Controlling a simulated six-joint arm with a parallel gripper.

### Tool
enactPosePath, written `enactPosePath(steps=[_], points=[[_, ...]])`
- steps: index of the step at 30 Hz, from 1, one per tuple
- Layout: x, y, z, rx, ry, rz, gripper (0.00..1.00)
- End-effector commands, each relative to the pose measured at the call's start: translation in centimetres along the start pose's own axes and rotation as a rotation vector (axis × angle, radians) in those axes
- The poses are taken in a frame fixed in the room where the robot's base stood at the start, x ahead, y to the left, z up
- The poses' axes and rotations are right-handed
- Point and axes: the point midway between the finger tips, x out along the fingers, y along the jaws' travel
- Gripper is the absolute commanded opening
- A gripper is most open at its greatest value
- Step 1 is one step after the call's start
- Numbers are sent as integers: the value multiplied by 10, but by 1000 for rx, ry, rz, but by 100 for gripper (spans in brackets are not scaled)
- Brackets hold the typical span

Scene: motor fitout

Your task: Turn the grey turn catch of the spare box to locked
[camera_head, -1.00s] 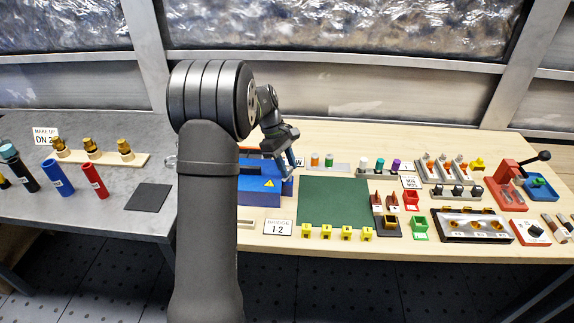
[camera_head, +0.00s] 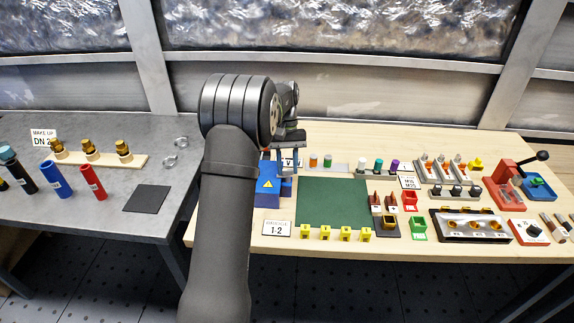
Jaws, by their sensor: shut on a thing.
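The spare box, a blue box with a yellow warning triangle (camera_head: 268,190), stands on the wooden bench left of the green mat, partly hidden by my arm. My gripper (camera_head: 286,172) is at the box's right side, pointing down with its fingers low at the box top. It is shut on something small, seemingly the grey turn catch.
The green mat (camera_head: 333,203) is bare just right of the box. A label card (camera_head: 277,228) and several yellow pieces lie in front. A rail with coloured cylinders (camera_head: 340,167) stands behind the mat. A grey table (camera_head: 110,215) adjoins at left.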

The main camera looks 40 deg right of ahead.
Motion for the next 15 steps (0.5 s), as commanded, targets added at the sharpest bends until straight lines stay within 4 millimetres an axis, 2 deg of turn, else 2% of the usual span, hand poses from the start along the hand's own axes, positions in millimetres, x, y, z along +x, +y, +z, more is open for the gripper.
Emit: enactPosePath(steps=[6, 15], points=[[0, 2, 0, 101, 0, -42, 8], [0, 1, 0, 157, -1, -65, 8]])
